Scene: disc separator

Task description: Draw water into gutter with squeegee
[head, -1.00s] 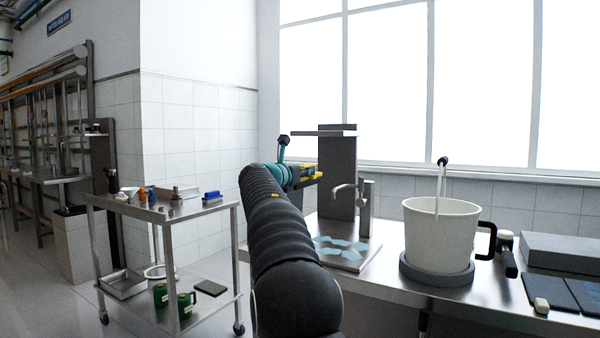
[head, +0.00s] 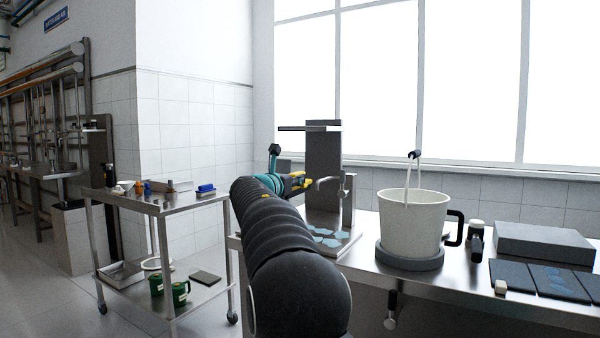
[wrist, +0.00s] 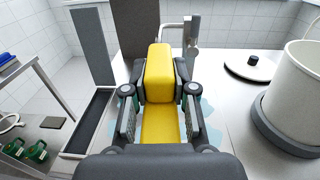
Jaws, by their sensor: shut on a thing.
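My gripper (wrist: 160,100) is shut on a yellow tool (wrist: 159,78), which I take to be the squeegee. Its yellow part runs between the fingers; its working edge is not clearly visible. In the head view, my gripper (head: 296,182) is above the left end of the steel counter, beside the tap, largely hidden by my arm. Pale blue water patches (head: 328,238) lie on the counter below and also show around the gripper in the wrist view (wrist: 206,106). A dark trough (wrist: 90,124), probably the gutter, runs along the counter's left edge. Whether the tool touches the counter cannot be told.
A dark upright column (head: 323,165) and a tap (head: 347,188) stand behind the water. A white bucket (head: 412,225) sits on a grey round base (head: 409,257) to the right. A steel cart (head: 170,206) stands left, with a floor gap between.

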